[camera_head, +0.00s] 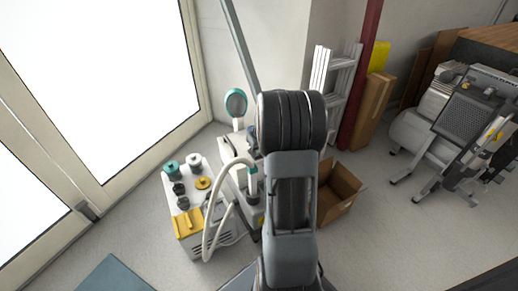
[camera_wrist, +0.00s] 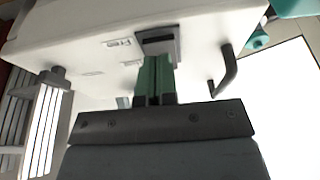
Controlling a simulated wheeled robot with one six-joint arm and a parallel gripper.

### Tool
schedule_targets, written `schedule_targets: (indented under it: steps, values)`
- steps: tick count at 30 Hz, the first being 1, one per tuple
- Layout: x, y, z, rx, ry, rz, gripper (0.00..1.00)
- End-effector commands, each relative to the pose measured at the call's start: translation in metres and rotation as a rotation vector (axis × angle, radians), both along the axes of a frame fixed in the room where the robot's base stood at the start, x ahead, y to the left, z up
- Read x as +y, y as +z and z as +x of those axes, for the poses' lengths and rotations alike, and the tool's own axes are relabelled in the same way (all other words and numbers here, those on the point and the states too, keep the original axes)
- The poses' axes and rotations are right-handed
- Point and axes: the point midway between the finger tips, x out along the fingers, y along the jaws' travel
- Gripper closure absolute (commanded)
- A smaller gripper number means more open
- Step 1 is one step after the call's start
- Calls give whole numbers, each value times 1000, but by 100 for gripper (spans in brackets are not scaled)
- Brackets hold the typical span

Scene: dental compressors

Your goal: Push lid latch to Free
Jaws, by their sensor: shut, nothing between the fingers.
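In the wrist view, the lid latch appears to be the small dark square fitting (camera_wrist: 158,40) on the white casing (camera_wrist: 80,28). My gripper (camera_wrist: 156,62) has green fingers, which are shut and empty. Their tips are at the lower edge of the dark fitting and overlap it in the picture; I cannot tell whether they touch it. Small label marks (camera_wrist: 118,43) sit left of the fitting, too blurred to read. In the head view, my arm hides the gripper, and the latch cannot be made out.
A dark bent handle (camera_wrist: 228,70) sticks out right of the fingers. In the head view, a white unit with a yellow panel (camera_head: 188,222) and a pale hose (camera_head: 212,225) stand left of my arm. A cardboard box (camera_head: 341,190) is at right.

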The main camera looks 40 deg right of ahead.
Motion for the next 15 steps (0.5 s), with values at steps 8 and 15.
schedule_targets:
  steps: [8,15]
  values:
    - [0,0,0,0,0,0,100]
    - [1,23,-1,0,2,0,100]
